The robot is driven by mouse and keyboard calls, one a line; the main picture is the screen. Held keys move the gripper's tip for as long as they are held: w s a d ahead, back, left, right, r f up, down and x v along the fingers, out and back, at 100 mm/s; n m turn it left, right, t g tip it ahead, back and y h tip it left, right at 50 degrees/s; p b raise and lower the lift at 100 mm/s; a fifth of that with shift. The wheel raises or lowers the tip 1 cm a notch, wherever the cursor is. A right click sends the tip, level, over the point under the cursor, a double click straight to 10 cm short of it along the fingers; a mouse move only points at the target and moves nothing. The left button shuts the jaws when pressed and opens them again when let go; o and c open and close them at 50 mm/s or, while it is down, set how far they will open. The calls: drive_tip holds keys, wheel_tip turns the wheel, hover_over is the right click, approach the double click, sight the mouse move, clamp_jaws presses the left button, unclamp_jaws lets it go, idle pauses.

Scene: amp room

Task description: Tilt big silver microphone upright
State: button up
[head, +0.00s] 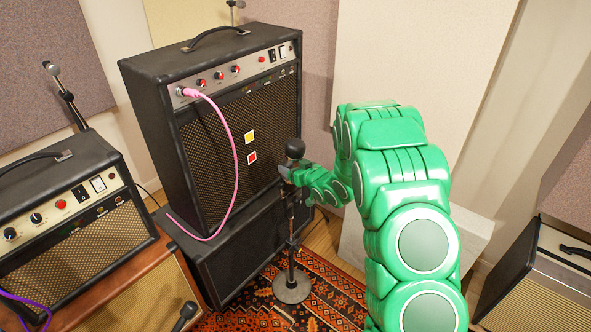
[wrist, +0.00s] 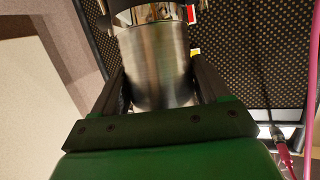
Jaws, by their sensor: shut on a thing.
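The big silver microphone (wrist: 155,65) fills the middle of the wrist view as a brushed-metal cylinder with a shiny band at its upper end. My gripper (wrist: 162,85) has one dark finger on each side of it and is shut on it. In the head view, a dark rounded microphone head (head: 294,148) shows just above my gripper (head: 287,172), over a stand (head: 291,286) with a round base on the rug. It looks close to upright there. My gripper hides much of its body and how it joins the stand.
A tall black amp (head: 215,135) with a pink cable (head: 232,140) stands close behind the microphone, on a lower cabinet (head: 235,250). Another amp (head: 65,205) is at left, and one (head: 540,275) at lower right. The patterned rug (head: 335,295) shows free floor around the stand base.

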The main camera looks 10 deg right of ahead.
drive_tip(key=shift+w+a+r+g+h, duration=0.15)
drive_tip(key=shift+w+a+g+h, duration=0.35)
drive_tip(key=shift+g, duration=0.3)
drive_tip(key=o, duration=1.4)
drive_tip(key=shift+s+d, duration=0.1)
drive_tip(key=shift+s, duration=0.05)
drive_tip(key=v, duration=0.7)
drive_tip(key=shift+s, duration=0.25)
